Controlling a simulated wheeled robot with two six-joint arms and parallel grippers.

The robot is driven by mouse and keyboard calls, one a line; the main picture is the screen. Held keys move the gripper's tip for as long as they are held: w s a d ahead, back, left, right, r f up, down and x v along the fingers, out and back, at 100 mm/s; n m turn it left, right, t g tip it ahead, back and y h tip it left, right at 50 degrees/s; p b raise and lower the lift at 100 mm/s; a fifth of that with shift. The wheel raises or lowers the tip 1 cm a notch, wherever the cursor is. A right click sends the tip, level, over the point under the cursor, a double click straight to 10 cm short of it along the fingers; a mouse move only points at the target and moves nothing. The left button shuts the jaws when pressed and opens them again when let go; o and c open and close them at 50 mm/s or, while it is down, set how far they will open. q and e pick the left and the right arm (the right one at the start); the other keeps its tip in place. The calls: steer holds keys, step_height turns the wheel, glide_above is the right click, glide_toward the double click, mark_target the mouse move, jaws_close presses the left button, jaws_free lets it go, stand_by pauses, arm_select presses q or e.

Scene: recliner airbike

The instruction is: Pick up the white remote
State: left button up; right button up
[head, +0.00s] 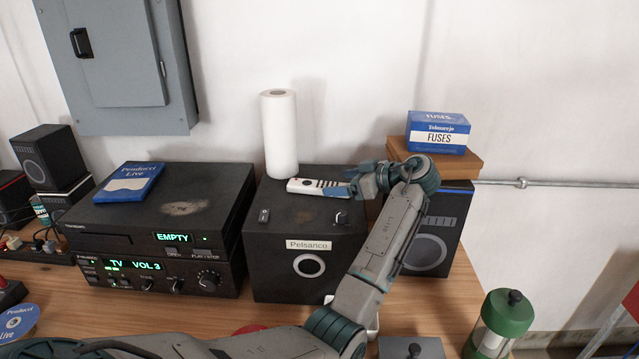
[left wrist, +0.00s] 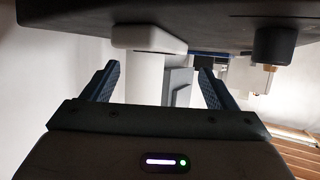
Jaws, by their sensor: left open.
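The white remote (head: 308,187) with dark buttons lies on top of the black Petsanco box (head: 290,225), near its back edge. Its right end is close to my left gripper (head: 354,184), which is over the right part of the box top. In the left wrist view, the box shows upside down along the top, and the pale end of the remote (left wrist: 150,38) sits ahead of my left gripper (left wrist: 158,72). Its two blue fingers are spread apart with nothing between them. I cannot tell the exact gap to the remote. My right gripper is not in view.
A white paper roll (head: 280,135) stands right behind the remote. A dark knob (head: 342,217) and a small switch (head: 264,215) are on the box top. A stereo stack (head: 160,225) stands left, and a speaker (head: 436,228) with a fuses box (head: 437,133) above it stands right.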

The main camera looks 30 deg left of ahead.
mark_target(320, 184)
arm_select(q)
steer(key=p+x, duration=0.1)
steer(key=x, duration=0.1)
steer(key=p+x, duration=0.2)
steer(key=x, duration=0.1)
steer(key=shift+s+a+r, duration=0.1)
steer(key=shift+s+a, duration=0.05)
steer(key=shift+a, duration=0.25)
steer(key=shift+a+f, duration=0.2)
steer(key=shift+f, duration=0.1)
steer(key=shift+d, duration=0.15)
steer(key=shift+c, duration=1.1)
steer(key=c, duration=1.2)
